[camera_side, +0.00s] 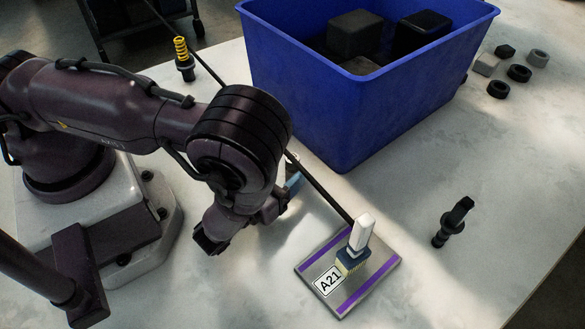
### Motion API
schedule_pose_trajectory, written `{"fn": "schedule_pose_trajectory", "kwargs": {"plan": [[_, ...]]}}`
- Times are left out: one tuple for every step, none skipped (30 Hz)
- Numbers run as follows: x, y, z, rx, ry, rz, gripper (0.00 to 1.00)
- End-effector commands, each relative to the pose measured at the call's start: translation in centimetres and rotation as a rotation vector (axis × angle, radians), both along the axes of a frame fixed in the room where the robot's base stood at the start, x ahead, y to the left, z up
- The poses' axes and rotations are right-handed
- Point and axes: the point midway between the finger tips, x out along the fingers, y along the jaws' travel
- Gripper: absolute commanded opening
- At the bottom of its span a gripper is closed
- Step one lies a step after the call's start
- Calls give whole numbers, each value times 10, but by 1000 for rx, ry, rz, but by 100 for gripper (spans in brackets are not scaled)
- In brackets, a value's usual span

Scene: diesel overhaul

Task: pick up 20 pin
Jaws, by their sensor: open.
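A small grey plate (376,282) with purple stripes and an "A21" label lies flat on the table right of my gripper. On it stands a dark block with yellowish ribs (352,262), topped by a white upright piece (362,233). This looks like the 20 pin connector, but no marking on it confirms that. My gripper (236,228) is left of the plate, apart from it, with nothing seen between its jaws. My wrist hides part of the jaws. A small blue part (293,181) shows beside the wrist, partly hidden.
A big blue bin (330,115) holding dark blocks stands behind. Several small nuts and rings (519,73) lie at the upper right. A dark rod or cable (322,190) runs behind my arm toward the white piece. A yellow spring (181,50) stands at the back.

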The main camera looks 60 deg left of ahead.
Motion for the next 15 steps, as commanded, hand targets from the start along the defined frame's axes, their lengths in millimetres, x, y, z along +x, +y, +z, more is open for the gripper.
{"fn": "schedule_pose_trajectory", "kwargs": {"plan": [[8, 2, 1, -1, -2, 5, 59], [13, 3, 2, -1, -2, 5, 59], [19, 5, 3, -2, -4, 6, 59], [24, 5, 3, -2, -4, 5, 59], [28, 6, 3, -1, -3, 5, 59], [33, 8, 3, 0, -2, 4, 59], [36, 9, 3, -1, -1, 5, 59], [39, 10, 2, -1, -1, 5, 59], [41, 10, 2, -1, -1, 3, 59], [43, 10, 2, -1, -1, 2, 59], [44, 11, 2, -1, -1, 2, 59], [44, 11, 2, 0, -1, 2, 59], [44, 11, 2, 0, -1, 2, 59], [44, 11, 2, 0, -1, 1, 59], [44, 11, 2, 0, -1, 1, 59]]}}
